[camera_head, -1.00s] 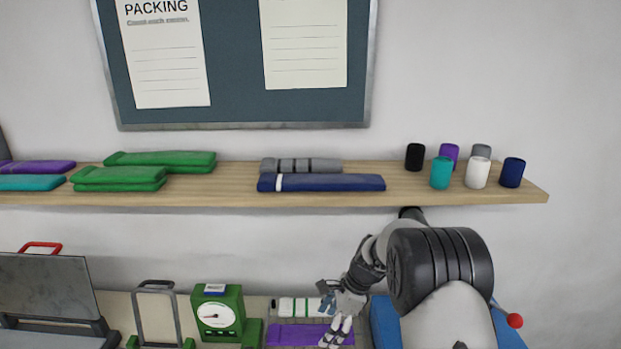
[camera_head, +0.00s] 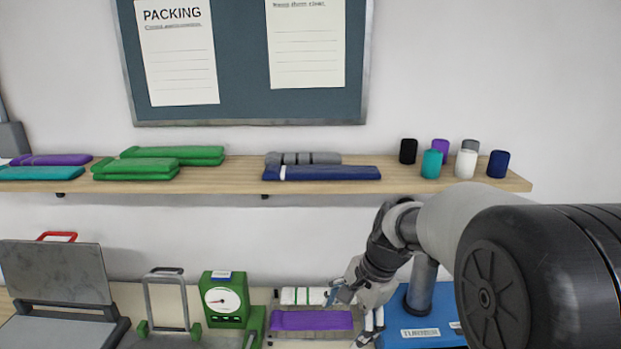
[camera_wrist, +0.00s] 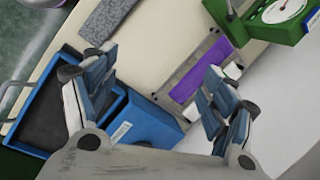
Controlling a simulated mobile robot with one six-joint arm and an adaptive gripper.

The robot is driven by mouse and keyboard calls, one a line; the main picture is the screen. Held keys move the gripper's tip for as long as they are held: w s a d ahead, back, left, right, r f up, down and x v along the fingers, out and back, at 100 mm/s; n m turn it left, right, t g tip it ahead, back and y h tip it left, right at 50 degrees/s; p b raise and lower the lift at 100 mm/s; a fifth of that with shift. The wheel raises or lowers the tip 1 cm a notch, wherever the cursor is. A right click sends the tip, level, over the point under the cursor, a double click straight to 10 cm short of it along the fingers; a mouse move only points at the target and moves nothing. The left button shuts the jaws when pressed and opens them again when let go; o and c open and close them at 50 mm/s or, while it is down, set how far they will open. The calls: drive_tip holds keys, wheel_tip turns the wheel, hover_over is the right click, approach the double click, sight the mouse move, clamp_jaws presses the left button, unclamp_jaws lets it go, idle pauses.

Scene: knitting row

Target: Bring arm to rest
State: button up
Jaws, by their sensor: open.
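My arm reaches in from the right in the head view, bent, with my gripper (camera_head: 356,318) low over the bench at its end. In the wrist view my gripper (camera_wrist: 158,100) has its two fingers wide apart with nothing between them. A purple knitted piece (camera_head: 312,320) lies on the bench just left of the gripper in the head view. It also shows between and beyond the fingers in the wrist view (camera_wrist: 190,85). A blue labelled box (camera_head: 440,304) stands to the right of the gripper, partly hidden by my arm.
A green dial scale (camera_head: 224,300), a grey-framed stand (camera_head: 166,296) and a grey panelled machine (camera_head: 55,275) stand to the left. A wooden shelf (camera_head: 225,187) above holds folded knits and several yarn cones. Bare wall lies between shelf and bench.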

drive_tip(key=s+d+r+n+t+h+b, duration=0.1)
drive_tip(key=s+r+n, duration=0.2)
drive_tip(key=s, duration=0.4)
drive_tip(key=s+d+r+n+t+h+b, duration=0.1)
drive_tip(key=s+d+r+n, duration=0.1)
drive_tip(key=s+r+n, duration=0.3)
drive_tip(key=s+d+f+n, duration=0.1)
drive_tip(key=s+n, duration=0.1)
drive_tip(key=s, duration=0.5)
drive_tip(key=s+d+f+n+t+h+b, duration=0.1)
drive_tip(key=s+d+f, duration=0.1)
drive_tip(key=s, duration=0.5)
drive_tip(key=shift+s+d+n, duration=0.15)
drive_tip(key=shift+s+n, duration=0.15)
drive_tip(key=shift+n, duration=0.1)
